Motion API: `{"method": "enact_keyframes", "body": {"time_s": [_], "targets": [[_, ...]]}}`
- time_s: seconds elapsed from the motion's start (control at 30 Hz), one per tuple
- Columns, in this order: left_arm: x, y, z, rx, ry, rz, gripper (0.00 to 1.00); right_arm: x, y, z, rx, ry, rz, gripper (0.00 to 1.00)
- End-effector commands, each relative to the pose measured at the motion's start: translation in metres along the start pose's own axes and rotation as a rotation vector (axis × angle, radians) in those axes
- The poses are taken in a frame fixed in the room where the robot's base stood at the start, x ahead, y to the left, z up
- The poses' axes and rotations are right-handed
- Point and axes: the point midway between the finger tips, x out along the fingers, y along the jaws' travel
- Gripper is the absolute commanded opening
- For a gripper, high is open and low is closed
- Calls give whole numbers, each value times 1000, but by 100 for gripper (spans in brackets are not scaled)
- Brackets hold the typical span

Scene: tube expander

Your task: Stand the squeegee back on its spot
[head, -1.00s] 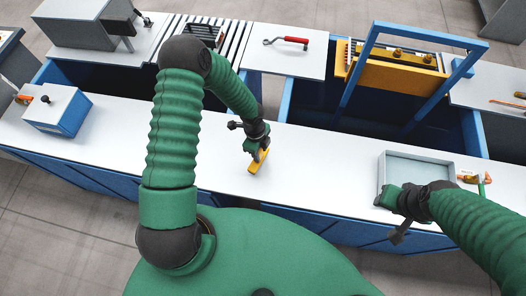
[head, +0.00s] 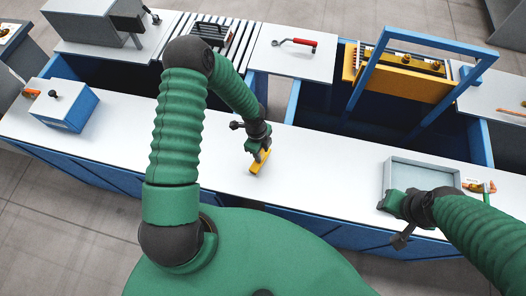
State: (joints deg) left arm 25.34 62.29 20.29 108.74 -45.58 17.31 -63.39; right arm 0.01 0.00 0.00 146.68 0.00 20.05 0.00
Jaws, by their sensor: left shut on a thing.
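My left gripper (head: 259,151) is shut on a small yellow piece, which I take to be the squeegee (head: 259,163). It is over the middle of the white worktop, near its centre line. The yellow piece is at or just above the surface; I cannot tell if it touches. Its upper part is hidden by the fingers. My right gripper (head: 396,204) is at the front left corner of a grey tray at the right; its fingers are too unclear to read. No marked spot for the squeegee can be made out.
The grey tray (head: 388,172) sits on the white worktop (head: 330,171). A blue box (head: 66,107) stands at the left. A blue frame (head: 430,42) rises behind at the right. A red-handled tool (head: 301,43) lies on the back panel. Small orange and green items (head: 480,187) lie right of the tray.

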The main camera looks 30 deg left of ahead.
Motion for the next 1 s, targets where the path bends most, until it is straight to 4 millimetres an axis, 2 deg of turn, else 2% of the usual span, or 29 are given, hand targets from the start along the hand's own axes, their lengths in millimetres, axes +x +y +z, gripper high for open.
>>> {"method": "enact_keyframes", "body": {"time_s": [0.77,0.8,1.0], "targets": [[14,0,0,1,-1,0,0,10,0,2,0,0,0,36],[14,0,0,1,-1,0,37,10,0,2,0,0,0,36],[14,0,0,1,-1,1,61,10,0,2,0,0,0,36]]}}
